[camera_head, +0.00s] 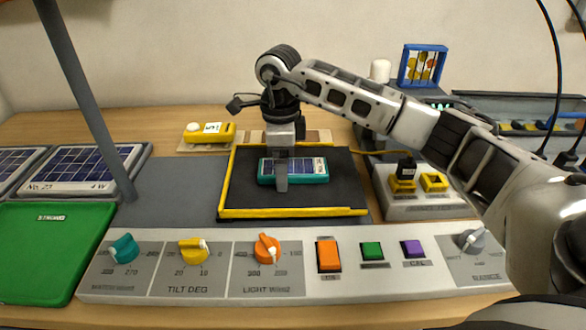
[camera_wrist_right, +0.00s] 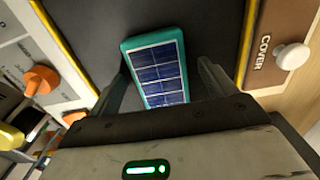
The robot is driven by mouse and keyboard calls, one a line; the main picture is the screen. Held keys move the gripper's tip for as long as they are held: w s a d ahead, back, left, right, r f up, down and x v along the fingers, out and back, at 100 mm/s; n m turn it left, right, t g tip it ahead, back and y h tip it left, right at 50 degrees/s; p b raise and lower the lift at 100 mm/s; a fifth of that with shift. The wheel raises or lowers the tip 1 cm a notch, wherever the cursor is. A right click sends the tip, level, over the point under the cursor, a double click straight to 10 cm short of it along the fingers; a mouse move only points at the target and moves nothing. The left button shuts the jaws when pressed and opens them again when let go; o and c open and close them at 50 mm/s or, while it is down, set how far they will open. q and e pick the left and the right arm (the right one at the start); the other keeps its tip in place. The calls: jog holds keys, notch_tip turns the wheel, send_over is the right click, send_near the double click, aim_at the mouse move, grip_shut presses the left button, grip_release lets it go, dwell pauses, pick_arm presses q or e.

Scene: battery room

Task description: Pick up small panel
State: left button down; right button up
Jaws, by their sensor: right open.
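The small panel (camera_head: 307,168) has a teal frame and dark blue cells. It lies on the dark mat (camera_head: 336,194) with a yellow border, in the middle of the table. My right gripper (camera_head: 281,185) is over the panel, pointing down, and hides part of its left half. In the right wrist view the panel (camera_wrist_right: 158,70) lies between the two open fingers (camera_wrist_right: 165,85), with one finger on each side and no clear contact. The near end of the panel is hidden by the gripper body. My left gripper is not in view.
A control panel (camera_head: 217,287) with knobs and buttons runs along the front. A green tray (camera_head: 45,250) and larger solar panels (camera_head: 82,168) are at left. A grey block with yellow connectors (camera_head: 425,207) is at right.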

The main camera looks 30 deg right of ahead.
jog(key=c, duration=1.2)
jog(key=shift+c, duration=0.2)
